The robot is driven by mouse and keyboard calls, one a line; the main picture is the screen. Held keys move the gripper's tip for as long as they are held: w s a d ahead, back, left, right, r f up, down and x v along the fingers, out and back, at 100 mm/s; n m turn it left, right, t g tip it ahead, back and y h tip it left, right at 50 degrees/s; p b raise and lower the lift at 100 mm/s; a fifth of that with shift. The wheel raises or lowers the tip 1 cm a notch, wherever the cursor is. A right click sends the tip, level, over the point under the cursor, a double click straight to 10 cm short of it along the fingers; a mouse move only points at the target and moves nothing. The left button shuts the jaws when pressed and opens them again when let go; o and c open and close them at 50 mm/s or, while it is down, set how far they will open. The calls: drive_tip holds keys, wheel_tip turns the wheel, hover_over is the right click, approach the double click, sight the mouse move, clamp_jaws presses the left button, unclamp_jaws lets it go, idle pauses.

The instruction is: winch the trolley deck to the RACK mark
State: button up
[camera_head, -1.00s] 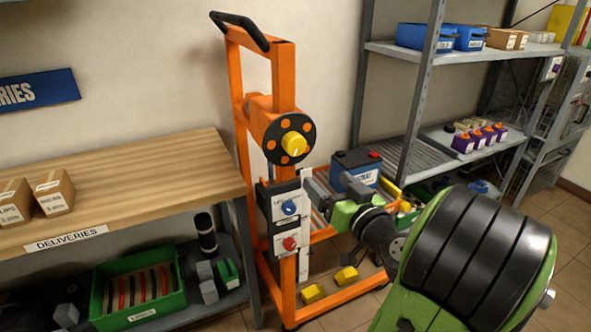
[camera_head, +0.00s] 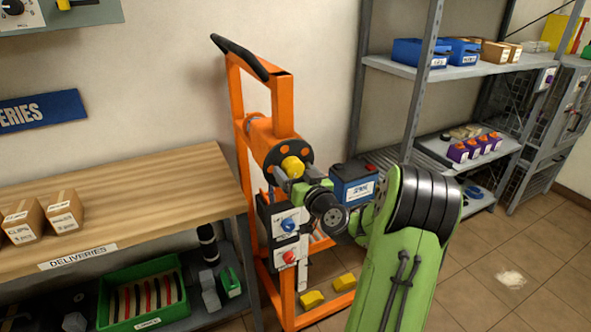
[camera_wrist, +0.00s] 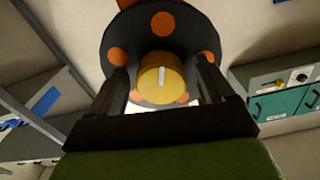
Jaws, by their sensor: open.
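The orange trolley (camera_head: 284,103) stands upright between the bench and the shelving. Its winch has a yellow knob (camera_head: 292,166) at the centre of a black disc with orange dots; the disc (camera_wrist: 117,54) and knob (camera_wrist: 164,77) fill the middle of the wrist view. My gripper (camera_head: 290,180) is open at the winch, its fingers (camera_wrist: 164,85) on either side of the yellow knob. I cannot tell whether they touch it. A blue battery (camera_head: 353,184) sits behind my wrist on the trolley's deck, which is mostly hidden by my arm. No RACK mark is readable.
A blue switch (camera_head: 288,224) and a red switch (camera_head: 289,257) sit on the trolley post below the winch. The wooden bench (camera_head: 150,190) with boxes is at left, grey shelving (camera_head: 400,68) at right. Floor (camera_head: 490,265) is clear at right.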

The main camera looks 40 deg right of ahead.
drive_tip(key=c, duration=1)
drive_tip(key=shift+o, duration=0.2)
drive_tip(key=shift+m, duration=0.4)
drive_tip(key=m+b, duration=0.1)
drive_tip(key=m, duration=0.4)
drive_tip(key=shift+a, duration=0.15)
drive_tip(key=m, duration=0.5)
drive_tip(key=shift+r+m+p, duration=0.15)
drive_tip(key=shift+m+p, duration=0.25)
drive_tip(key=o, duration=1)
drive_tip(key=shift+c, duration=0.2)
